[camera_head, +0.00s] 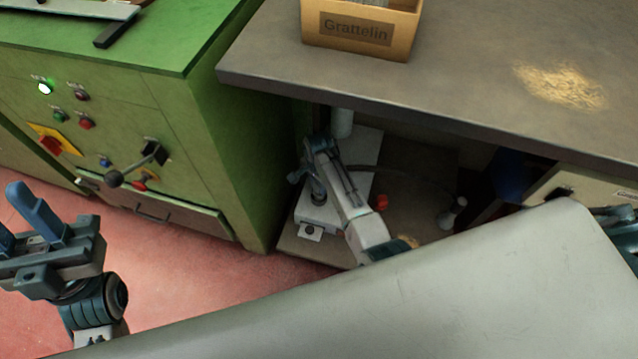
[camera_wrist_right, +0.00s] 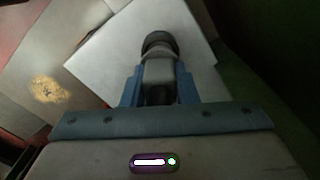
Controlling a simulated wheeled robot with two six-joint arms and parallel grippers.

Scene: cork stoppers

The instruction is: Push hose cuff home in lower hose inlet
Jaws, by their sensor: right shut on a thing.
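In the wrist view the hose cuff (camera_wrist_right: 159,72), a grey sleeve, sits between the two blue fingers of my right gripper (camera_wrist_right: 159,90), which is shut on it. A dark round ring (camera_wrist_right: 160,42) shows at the cuff's far end, against a white surface; whether it is the lower hose inlet, and how deep the cuff sits, I cannot tell. In the head view my right gripper (camera_head: 317,188) points down over the white unit (camera_head: 322,217) under the bench. My left gripper (camera_head: 22,222) is open and empty above the red floor at the left.
The bench top (camera_head: 450,75) overhangs the shelf space. A dark hose (camera_head: 410,174) curves right to a grey end piece (camera_head: 454,212). A red knob (camera_head: 381,202) lies nearby. The green machine cabinet (camera_head: 235,135) stands close on the left. A labelled box (camera_head: 362,50) stands on the bench.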

